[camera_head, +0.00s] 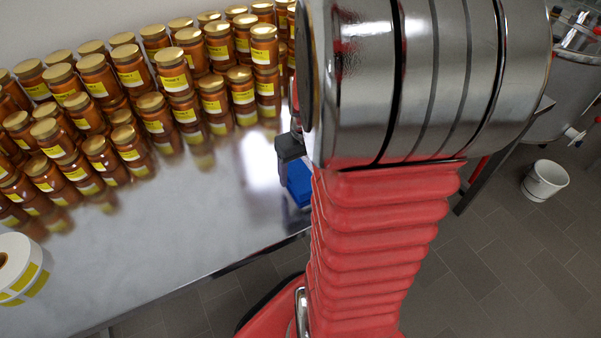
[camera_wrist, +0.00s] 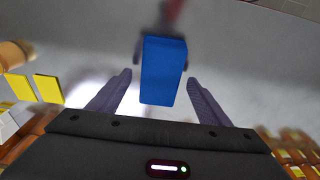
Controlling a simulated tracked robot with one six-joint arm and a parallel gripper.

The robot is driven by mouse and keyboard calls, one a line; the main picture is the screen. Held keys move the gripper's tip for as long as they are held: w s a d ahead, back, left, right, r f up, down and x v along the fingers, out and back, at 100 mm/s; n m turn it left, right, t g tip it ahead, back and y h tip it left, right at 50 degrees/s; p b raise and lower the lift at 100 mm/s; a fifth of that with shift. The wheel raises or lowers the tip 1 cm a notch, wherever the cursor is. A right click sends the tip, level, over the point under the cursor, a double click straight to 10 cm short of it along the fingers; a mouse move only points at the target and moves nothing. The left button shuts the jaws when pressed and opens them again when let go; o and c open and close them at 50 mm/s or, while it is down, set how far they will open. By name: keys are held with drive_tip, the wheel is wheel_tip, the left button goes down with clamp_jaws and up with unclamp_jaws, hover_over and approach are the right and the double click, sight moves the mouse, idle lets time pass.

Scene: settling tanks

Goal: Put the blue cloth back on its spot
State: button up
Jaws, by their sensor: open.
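The blue cloth (camera_head: 300,184) shows as a small folded block near the front edge of the steel table, partly hidden by my arm in the head view. In the wrist view the blue cloth (camera_wrist: 163,70) lies between and partly beyond my fingertips, with a gap on each side. My gripper (camera_wrist: 159,78) is open, its two dark fingers apart. In the head view only a dark part of my gripper shows, just above the cloth. I cannot make out a marked spot for the cloth.
Stacked amber jars (camera_head: 130,70) with yellow labels fill the back and left of the steel table (camera_head: 200,240). A white label roll (camera_head: 20,265) lies at the left. The table's front middle is clear. A white bucket (camera_head: 545,180) stands on the floor at right, below a metal tank (camera_head: 580,75).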

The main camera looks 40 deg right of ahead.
sight(303, 181)
wheel_tip(303, 181, up, 10)
drive_tip(key=s, duration=0.1)
drive_tip(key=shift+s+a+r, duration=0.15)
drive_tip(key=shift+r, duration=0.1)
drive_tip(key=shift+a, duration=0.15)
idle(0.5)
drive_tip(key=s+a+r+n+t, duration=0.1)
drive_tip(key=a+r+t, duration=0.1)
drive_tip(key=a, duration=0.9)
drive_tip(key=s+a+r+n+t, duration=0.1)
drive_tip(key=a+r, duration=0.3)
drive_tip(key=a, duration=0.7)
drive_tip(key=shift+s+a+r+n+t, duration=0.2)
drive_tip(key=shift+a+r+n+t, duration=0.15)
drive_tip(key=shift+n+t, duration=0.25)
